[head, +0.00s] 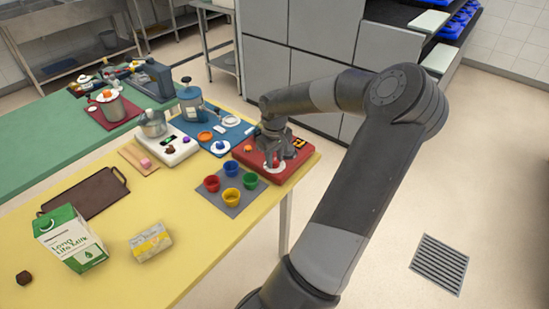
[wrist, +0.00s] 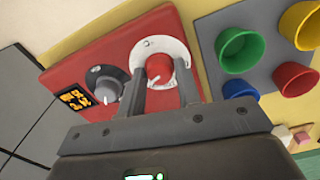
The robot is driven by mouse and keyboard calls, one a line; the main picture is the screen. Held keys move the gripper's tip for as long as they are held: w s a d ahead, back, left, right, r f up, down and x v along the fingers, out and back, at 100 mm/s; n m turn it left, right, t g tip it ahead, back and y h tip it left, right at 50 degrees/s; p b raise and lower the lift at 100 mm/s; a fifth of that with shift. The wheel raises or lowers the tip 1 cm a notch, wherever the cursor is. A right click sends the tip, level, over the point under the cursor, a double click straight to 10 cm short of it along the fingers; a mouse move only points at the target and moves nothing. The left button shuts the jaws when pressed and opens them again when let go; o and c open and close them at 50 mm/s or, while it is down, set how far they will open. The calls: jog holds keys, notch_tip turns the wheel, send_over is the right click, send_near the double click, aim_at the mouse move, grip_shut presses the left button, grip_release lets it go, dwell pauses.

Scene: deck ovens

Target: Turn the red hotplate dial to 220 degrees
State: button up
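The red hotplate unit (head: 262,172) lies at the right end of the yellow table; it also fills much of the wrist view (wrist: 75,62). Its red dial (wrist: 159,67) has a white pointer line and sits on a round white scale plate. The dial's setting is too small to read. My gripper (wrist: 160,72) is over the dial, with one finger on each side of it. The fingers are spread apart, and small gaps seem to show beside the dial. In the head view my gripper (head: 275,148) hides most of the unit's face.
The red unit also bears a grey knob (wrist: 105,87) and an orange-lit display (wrist: 74,97). A grey mat (head: 238,207) with several coloured cups lies beside it. A blue unit (head: 238,132) stands behind it. A milk carton (head: 72,240) and a brown tray (head: 90,192) are farther left.

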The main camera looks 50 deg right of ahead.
aim_at(275, 161)
jog(key=c, duration=0.4)
jog(key=shift+a+f+n, duration=0.1)
jog(key=shift+a+n, duration=0.1)
jog(key=shift+n, duration=0.2)
jog(key=shift+d, duration=0.1)
jog(key=o, duration=0.9)
jog(key=shift+d, duration=0.1)
jog(key=shift+o, duration=0.2)
notch_tip(275, 161, up, 11)
